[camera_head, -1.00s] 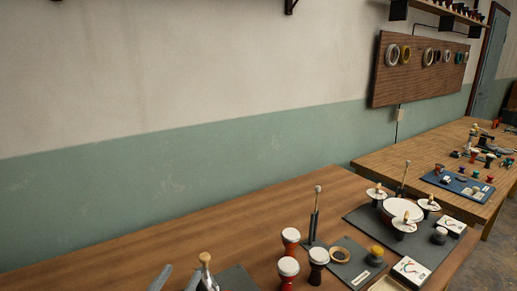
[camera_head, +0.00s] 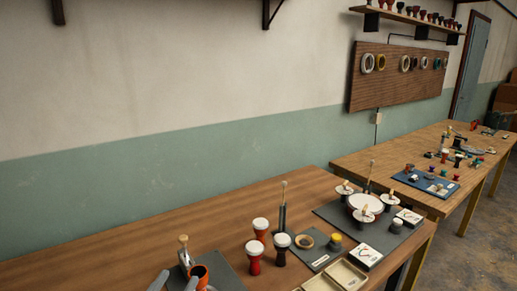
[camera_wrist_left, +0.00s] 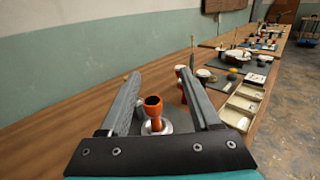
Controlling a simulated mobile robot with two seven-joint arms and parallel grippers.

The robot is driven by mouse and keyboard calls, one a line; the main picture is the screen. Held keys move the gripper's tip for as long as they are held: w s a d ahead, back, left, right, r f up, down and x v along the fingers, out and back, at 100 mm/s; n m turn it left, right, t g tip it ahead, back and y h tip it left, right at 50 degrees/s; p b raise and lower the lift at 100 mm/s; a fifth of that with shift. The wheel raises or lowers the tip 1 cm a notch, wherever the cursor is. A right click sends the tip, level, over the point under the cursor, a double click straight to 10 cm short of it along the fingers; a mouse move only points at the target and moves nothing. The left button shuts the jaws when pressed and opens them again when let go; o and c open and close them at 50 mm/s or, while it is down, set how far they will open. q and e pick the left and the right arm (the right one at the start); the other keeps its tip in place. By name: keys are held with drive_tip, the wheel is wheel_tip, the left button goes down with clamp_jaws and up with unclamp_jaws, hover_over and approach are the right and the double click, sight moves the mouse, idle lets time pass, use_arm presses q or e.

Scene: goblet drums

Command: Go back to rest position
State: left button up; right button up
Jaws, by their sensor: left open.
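My left gripper (camera_head: 176,283) shows at the bottom edge of the head view, with only its fingertips in the picture. In the left wrist view its two fingers (camera_wrist_left: 158,100) stand wide apart with nothing held between them. Beyond and between them an orange goblet drum shell (camera_wrist_left: 153,112) stands upright on a round metal base. The same orange shell (camera_head: 200,273) shows in the head view just right of the fingertips, on a dark mat. Whether the fingers touch it cannot be told. My right gripper is in neither view.
Red goblet drums (camera_head: 254,258) and a black one (camera_head: 281,248) stand to the right. A compartment tray (camera_head: 335,277) lies at the front edge. A dark mat (camera_head: 330,212) holds a drum and several small stands. A second table (camera_head: 350,165) stands beyond. The table's left part is clear.

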use_arm(q)
drive_tip(key=s+a+f+n+g+y, duration=0.3)
drive_tip(key=s+f+n, duration=0.15)
drive_tip(key=n, duration=0.65)
drive_tip(key=s+a+f+n+g+y, duration=0.25)
drive_tip(key=f+n+g, duration=0.2)
drive_tip(key=n, duration=0.65)
drive_tip(key=s+d+f+n+g+h, duration=0.1)
drive_tip(key=s+d+f+n+g, duration=0.25)
drive_tip(key=s+n, duration=0.35)
drive_tip(key=s+d+f+n+g+h, duration=0.1)
drive_tip(key=s+d+f+n+g, duration=0.2)
drive_tip(key=s+n, duration=0.4)
wheel_tip(320, 180, down, 29)
drive_tip(key=s+a+g+b, duration=0.1)
drive_tip(key=s+a+b, duration=0.1)
drive_tip(key=b, duration=0.4)
drive_tip(key=s+a+f+g+b, duration=0.1)
drive_tip(key=s+f+b, duration=0.3)
drive_tip(key=s+f, duration=1.1)
drive_tip(key=shift+a+f+g, duration=0.3)
drive_tip(key=shift+a+f, duration=0.3)
drive_tip(key=shift+f, duration=0.25)
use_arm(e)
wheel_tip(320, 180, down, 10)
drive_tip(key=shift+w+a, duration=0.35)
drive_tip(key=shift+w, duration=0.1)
